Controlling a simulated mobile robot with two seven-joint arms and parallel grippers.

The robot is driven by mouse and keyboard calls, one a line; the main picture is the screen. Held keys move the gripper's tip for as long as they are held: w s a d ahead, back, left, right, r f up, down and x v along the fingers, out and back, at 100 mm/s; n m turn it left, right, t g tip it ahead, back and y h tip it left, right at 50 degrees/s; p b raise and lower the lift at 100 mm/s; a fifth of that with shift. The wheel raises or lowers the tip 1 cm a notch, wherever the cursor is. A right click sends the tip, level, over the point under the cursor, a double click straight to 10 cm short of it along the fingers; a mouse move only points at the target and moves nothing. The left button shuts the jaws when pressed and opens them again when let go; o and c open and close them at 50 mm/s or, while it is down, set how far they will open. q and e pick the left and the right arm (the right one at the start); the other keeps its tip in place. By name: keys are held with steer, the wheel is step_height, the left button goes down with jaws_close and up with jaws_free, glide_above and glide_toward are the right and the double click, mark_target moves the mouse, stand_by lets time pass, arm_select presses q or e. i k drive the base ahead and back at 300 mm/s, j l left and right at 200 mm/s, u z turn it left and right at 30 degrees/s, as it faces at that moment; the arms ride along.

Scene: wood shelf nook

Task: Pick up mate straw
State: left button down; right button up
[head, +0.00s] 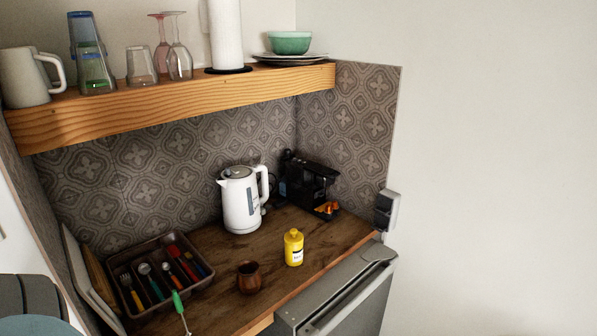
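I cannot clearly make out a mate straw. A thin utensil with a green handle (178,301) and a pale shaft lies on the wooden counter in front of the cutlery tray, running off the bottom edge of the head view; I cannot tell whether it is the straw. A small brown mate cup (249,279) stands upright on the counter to its right, and no straw is visible sticking out of it. The cutlery tray (205,290) holds several utensils with coloured handles. Neither of my grippers is in view.
A yellow bottle (293,249) stands right of the cup. A white kettle (241,205) and a black coffee machine (310,184) stand at the back. A wooden shelf (170,103) with glasses and dishes overhangs the counter (330,235). Boards lean at the left.

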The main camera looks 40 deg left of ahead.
mark_target(177, 300)
steer(key=u, duration=2.15)
